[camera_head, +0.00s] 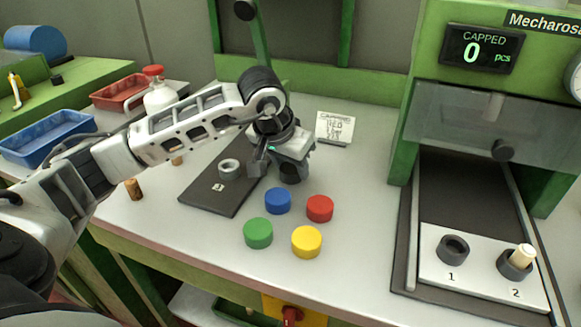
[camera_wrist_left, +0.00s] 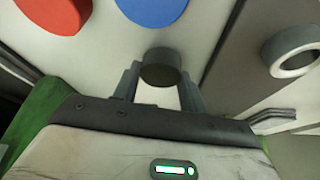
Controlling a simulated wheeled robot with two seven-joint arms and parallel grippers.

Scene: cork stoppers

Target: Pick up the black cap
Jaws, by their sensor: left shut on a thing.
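The black cap (camera_wrist_left: 162,70) is between the two fingers of my left gripper (camera_wrist_left: 161,80), which is shut on it in the left wrist view. In the head view the black cap (camera_head: 293,174) shows below my left gripper (camera_head: 284,166), behind the blue cap, partly hidden by the gripper. I cannot tell whether it touches the table. My right gripper is not in view.
Blue (camera_head: 278,201), red (camera_head: 320,208), green (camera_head: 258,233) and yellow (camera_head: 306,242) caps stand in front. A dark mat (camera_head: 208,196) with a grey ring (camera_head: 229,168) lies left. A two-socket fixture (camera_head: 478,272) stands right. A small sign (camera_head: 335,128) is behind.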

